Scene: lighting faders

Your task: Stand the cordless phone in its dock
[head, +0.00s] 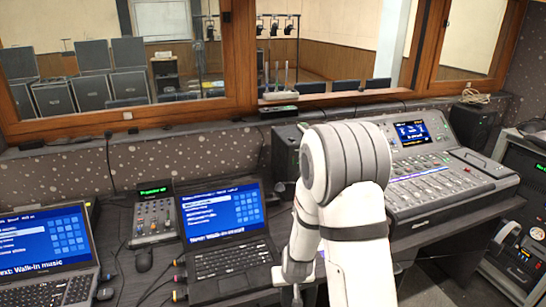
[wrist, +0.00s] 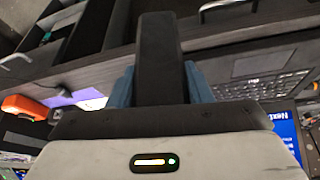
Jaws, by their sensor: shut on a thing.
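In the wrist view my gripper (wrist: 160,88) is shut, its two blue finger pads on either side of a long dark block. This block, which looks like the cordless phone (wrist: 160,50), points away from the gripper past the fingertips. Its face and keys do not show. In the head view my arm reaches over the desk, and the gripper and phone are hidden or cut off at the bottom edge. I cannot make out the phone's dock in either view.
A laptop (head: 225,235) stands left of my arm, with a small mixer (head: 153,215) beside it and another laptop (head: 45,255) farther left. A large fader console (head: 440,180) is on the right. In the wrist view, an orange object (wrist: 25,107) lies at left.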

